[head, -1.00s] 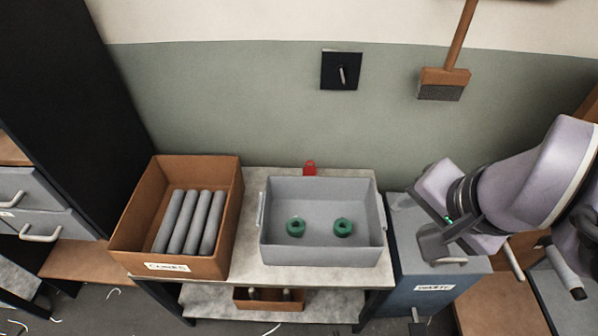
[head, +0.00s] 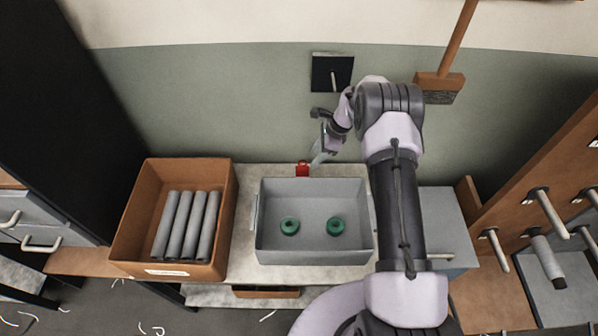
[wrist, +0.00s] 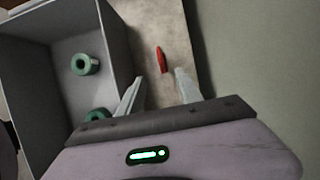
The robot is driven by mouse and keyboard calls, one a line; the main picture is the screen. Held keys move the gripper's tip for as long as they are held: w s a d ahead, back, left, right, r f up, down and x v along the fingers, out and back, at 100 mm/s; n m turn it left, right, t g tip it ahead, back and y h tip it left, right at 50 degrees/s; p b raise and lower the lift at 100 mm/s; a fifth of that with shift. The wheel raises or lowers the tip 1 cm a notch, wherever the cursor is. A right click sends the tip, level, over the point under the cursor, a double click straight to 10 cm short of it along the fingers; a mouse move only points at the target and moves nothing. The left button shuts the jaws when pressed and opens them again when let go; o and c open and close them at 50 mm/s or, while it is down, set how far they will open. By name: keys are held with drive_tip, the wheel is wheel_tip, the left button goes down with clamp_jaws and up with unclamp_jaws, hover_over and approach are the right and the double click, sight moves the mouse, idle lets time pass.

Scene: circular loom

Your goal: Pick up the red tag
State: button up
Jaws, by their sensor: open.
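The red tag (head: 302,169) lies on the pale tabletop behind the grey bin, close to the wall. In the wrist view the red tag (wrist: 161,60) shows as a narrow red shape on the bare strip between the bin and the wall, beyond my fingertips. My gripper (wrist: 158,84) is open with nothing between its fingers. In the head view my gripper (head: 318,158) is just right of the tag, above the back of the table and apart from it.
The grey bin (head: 313,251) holds two green rings (head: 336,227). An orange-brown box (head: 190,267) with grey rods stands to its left. The green-grey wall (head: 220,110) is close behind, with a black plate (head: 332,72). A pegged rack (head: 545,190) stands right.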

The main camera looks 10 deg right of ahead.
sight(303, 174)
drive_tip(key=b+x, duration=0.1)
drive_tip(key=x, duration=0.5)
drive_tip(key=shift+w+f+b, duration=0.15)
drive_tip(key=shift+f+b, duration=0.15)
drive_tip(key=b+x, duration=0.2)
drive_tip(key=x, duration=0.3)
drive_tip(key=shift+w+a+f+b, duration=0.15)
drive_tip(key=shift+f+b, duration=0.1)
drive_tip(key=shift+b, duration=0.15)
drive_tip(key=shift+r, duration=0.2)
drive_tip(key=shift+c, duration=0.2)
clamp_jaws()
